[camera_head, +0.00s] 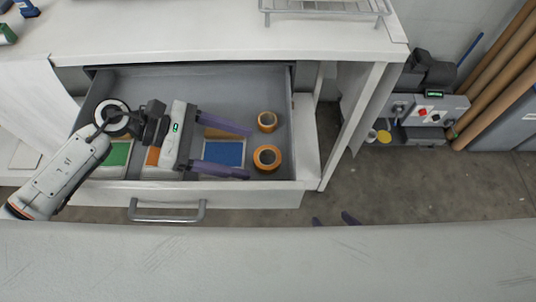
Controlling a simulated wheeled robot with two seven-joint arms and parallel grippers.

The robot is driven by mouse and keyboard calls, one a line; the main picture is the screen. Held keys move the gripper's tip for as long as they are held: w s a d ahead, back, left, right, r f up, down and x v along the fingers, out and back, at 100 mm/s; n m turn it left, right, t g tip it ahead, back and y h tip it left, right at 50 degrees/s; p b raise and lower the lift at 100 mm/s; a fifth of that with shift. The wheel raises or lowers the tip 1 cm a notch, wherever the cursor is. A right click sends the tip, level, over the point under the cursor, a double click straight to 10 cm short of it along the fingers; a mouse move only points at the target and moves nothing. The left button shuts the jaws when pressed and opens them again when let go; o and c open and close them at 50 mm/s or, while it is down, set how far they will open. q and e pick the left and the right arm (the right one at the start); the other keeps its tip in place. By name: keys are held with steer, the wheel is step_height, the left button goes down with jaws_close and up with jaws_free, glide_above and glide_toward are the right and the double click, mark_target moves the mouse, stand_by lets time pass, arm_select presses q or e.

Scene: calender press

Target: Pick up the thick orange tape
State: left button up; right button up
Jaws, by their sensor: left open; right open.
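Two orange tape rolls lie at the right end of the open grey drawer (185,76). The rear orange roll (267,129) looks smaller across. The front orange roll (267,169) is wider, with a dark centre hole. I cannot tell for certain which is the thick one. My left gripper (249,152) is over the drawer, its purple fingers apart and pointing right. Its fingertips are just left of the rolls, with nothing between them. My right gripper (334,219) shows only its two separated purple fingertips above the pale front surface; the rest is hidden.
Blue (226,153), green (117,155) and orange (152,156) flat items lie in the drawer under my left gripper. The drawer front has a metal handle (167,217). A white worktop (180,35) overhangs behind. A pale scratched surface (270,265) spans the bottom.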

mark_target(276, 159)
arm_select(q)
steer(key=p+x, duration=0.1)
steer(key=x, duration=0.3)
steer(key=shift+d+r, duration=0.1)
steer(key=shift+d, duration=0.15)
steer(key=shift+d+f, duration=0.35)
steer(key=shift+d, duration=0.1)
steer(key=c, duration=1.1)
